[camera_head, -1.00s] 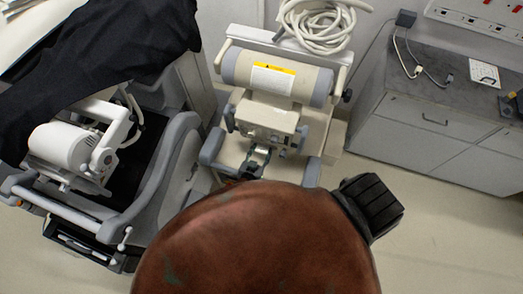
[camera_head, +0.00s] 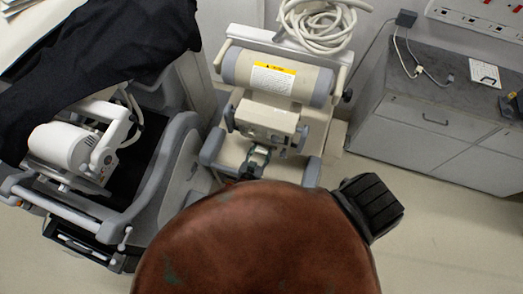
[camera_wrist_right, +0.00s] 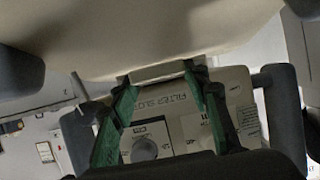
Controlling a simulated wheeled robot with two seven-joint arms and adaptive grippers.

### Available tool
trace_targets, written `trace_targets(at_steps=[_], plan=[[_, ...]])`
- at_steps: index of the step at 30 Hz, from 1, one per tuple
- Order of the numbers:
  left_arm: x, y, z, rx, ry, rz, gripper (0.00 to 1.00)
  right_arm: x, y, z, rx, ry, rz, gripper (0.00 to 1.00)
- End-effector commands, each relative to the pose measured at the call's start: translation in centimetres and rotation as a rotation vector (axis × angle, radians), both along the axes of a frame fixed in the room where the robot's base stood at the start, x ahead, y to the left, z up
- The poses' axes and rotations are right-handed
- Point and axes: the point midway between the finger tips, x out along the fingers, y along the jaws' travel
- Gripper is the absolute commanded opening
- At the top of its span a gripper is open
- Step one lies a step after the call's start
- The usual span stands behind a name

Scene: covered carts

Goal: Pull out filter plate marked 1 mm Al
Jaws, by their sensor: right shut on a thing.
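A cream mobile X-ray unit stands in the middle of the head view, with its collimator box (camera_head: 267,118) facing up. My right gripper (camera_head: 258,152) is at the near side of this box. In the right wrist view, the green-padded fingers of my right gripper (camera_wrist_right: 160,76) are shut on a pale flat edge (camera_wrist_right: 158,71), which looks like the filter plate. The lettering "FILTER SLOT" (camera_wrist_right: 160,102) shows on the panel just below, above a round knob (camera_wrist_right: 144,148). The 1 mm Al marking cannot be read. My left gripper is not in view.
A grey handle (camera_wrist_right: 282,105) stands at the right of the panel, close to my fingers. A second unit under a black cover (camera_head: 100,50) is at the left. A grey cabinet (camera_head: 440,130) is at the right. Open floor lies before the cabinet.

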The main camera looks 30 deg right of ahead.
Motion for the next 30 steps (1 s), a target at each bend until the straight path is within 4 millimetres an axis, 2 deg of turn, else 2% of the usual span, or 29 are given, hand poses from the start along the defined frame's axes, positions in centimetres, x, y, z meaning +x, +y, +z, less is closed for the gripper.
trace_targets(at_steps=[30], plan=[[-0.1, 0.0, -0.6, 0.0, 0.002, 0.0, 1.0, -2.0, 2.4, -0.2, 0.003, 0.004, 0.0, 0.16]])
